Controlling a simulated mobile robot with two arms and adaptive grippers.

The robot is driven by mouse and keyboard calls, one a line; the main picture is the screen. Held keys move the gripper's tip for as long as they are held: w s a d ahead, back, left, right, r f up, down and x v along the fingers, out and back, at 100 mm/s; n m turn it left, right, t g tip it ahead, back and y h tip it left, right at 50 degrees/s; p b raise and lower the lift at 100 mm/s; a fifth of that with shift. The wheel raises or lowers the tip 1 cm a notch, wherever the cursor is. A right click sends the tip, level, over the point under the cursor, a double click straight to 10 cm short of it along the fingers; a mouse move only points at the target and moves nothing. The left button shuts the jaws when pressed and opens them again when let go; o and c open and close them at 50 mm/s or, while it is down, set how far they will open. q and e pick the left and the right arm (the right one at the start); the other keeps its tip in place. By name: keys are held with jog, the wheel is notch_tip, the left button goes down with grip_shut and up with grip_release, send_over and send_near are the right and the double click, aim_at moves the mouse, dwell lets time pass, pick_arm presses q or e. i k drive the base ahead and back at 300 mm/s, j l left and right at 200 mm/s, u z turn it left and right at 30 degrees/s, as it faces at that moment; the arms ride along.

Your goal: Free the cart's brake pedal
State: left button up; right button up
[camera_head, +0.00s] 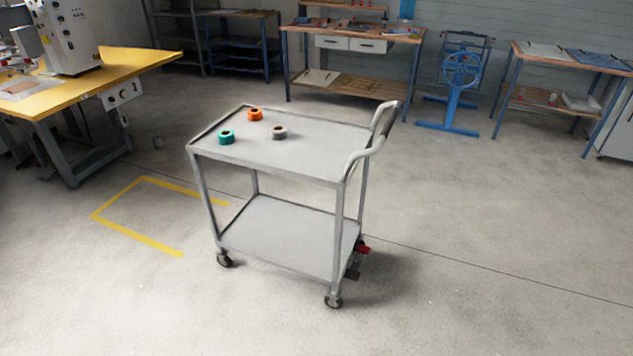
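The grey two-shelf cart (292,245) stands in the middle of the floor in the head view, with its handle (375,138) on the right end. A red brake pedal (363,249) shows low at the cart's right end, behind the near right leg. A dark part (352,274) sits just below it. The pedal is small and partly hidden, so I cannot tell its position. On the top shelf lie an orange roll (255,114), a green roll (226,137) and a grey roll (279,132). Neither of my grippers is in view.
A yellow floor outline (125,232) lies left of the cart, partly reaching behind it. A yellow-topped machine table (120,68) stands at left. Workbenches (350,35) and a blue wheeled stand (460,75) line the back. The floor in front and to the right is clear.

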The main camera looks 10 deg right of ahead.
aim_at(351, 273)
jog(key=i+l+u, duration=0.2)
jog(key=l, duration=0.55)
jog(key=i+l+u, duration=0.15)
jog(key=l, duration=0.65)
jog(key=l+u, duration=0.2)
jog(key=l, duration=0.55)
